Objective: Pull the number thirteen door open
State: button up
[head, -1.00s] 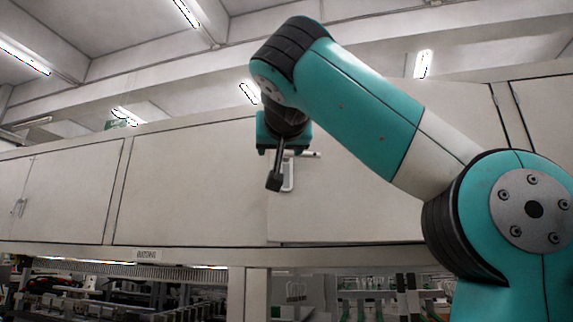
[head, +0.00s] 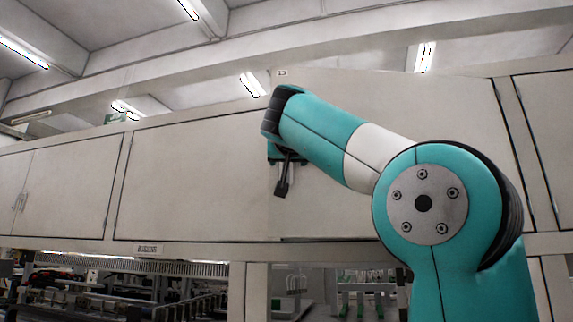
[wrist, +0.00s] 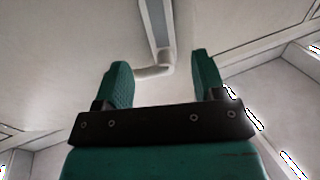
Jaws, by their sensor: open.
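The number thirteen door (head: 440,115) is a pale overhead cabinet panel with a small "13" label (head: 282,73) at its upper left. Its left top corner stands higher than the neighbouring panel's top, so the door looks swung out at its left side. My gripper (head: 283,185) is in front of its lower left part, with dark fingers pointing down. In the wrist view, my gripper (wrist: 162,82) is open, its two green fingers apart. A pale bar handle (wrist: 153,71) lies between the fingertips, without clear contact. The head view hides the handle behind my gripper.
A closed-looking panel (head: 190,180) adjoins on the left, and another panel (head: 552,140) on the right. A label strip (head: 150,249) sits on the rail below. Shelves with equipment are underneath. Ceiling beams and lights are above.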

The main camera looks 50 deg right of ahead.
jog(key=p+x, duration=0.2)
jog(key=x, duration=0.4)
jog(key=shift+w+d, duration=0.25)
jog(key=shift+d, duration=0.05)
